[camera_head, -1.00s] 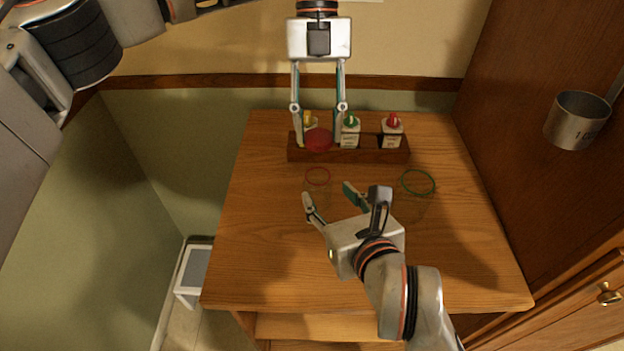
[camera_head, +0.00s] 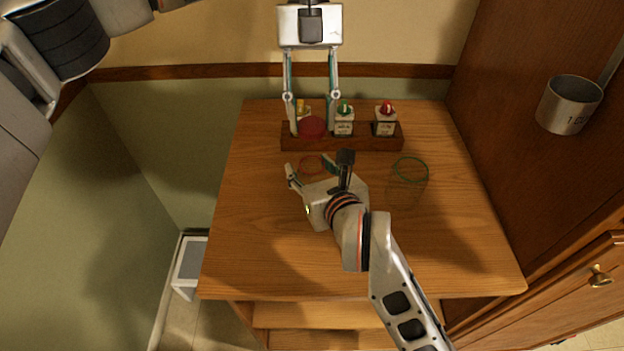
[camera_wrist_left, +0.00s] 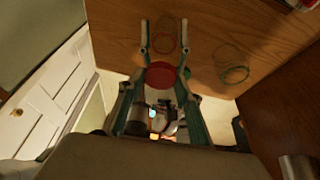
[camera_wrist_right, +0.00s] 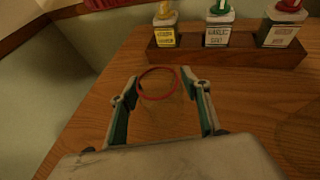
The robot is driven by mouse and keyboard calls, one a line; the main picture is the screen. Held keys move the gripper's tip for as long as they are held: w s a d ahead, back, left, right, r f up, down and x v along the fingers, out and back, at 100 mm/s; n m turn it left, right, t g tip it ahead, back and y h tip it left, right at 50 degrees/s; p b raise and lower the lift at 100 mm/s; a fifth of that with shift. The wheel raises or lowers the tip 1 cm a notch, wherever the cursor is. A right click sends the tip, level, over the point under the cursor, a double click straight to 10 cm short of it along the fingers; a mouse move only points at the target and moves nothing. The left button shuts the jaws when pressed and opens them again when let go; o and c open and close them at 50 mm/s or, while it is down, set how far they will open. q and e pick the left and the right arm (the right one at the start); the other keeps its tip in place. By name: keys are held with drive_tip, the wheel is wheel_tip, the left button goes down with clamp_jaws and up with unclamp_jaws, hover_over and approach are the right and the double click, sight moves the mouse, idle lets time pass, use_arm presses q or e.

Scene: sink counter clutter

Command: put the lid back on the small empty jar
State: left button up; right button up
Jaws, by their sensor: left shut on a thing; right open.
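The small jar is clear glass with a red rim (camera_head: 309,158) and stands on the wooden table; in the right wrist view its red rim (camera_wrist_right: 158,98) shows an open top. My right gripper (camera_head: 309,168) is open, its fingers on either side of the jar; contact cannot be told. My left gripper (camera_head: 312,126) is shut on a round red lid (camera_head: 312,127), held in the air in front of the bottle rack, behind the jar in the head view. The lid also shows between the fingers in the left wrist view (camera_wrist_left: 160,75).
A wooden rack (camera_head: 365,143) holds several labelled bottles at the table's back. A larger clear jar with a green rim (camera_head: 410,170) stands right of the small jar. A metal cup (camera_head: 569,104) hangs at the right. The table's front (camera_head: 270,255) is clear.

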sight(306, 163)
drive_tip(key=shift+x, duration=1.65)
drive_tip(key=shift+c, duration=0.5)
clamp_jaws()
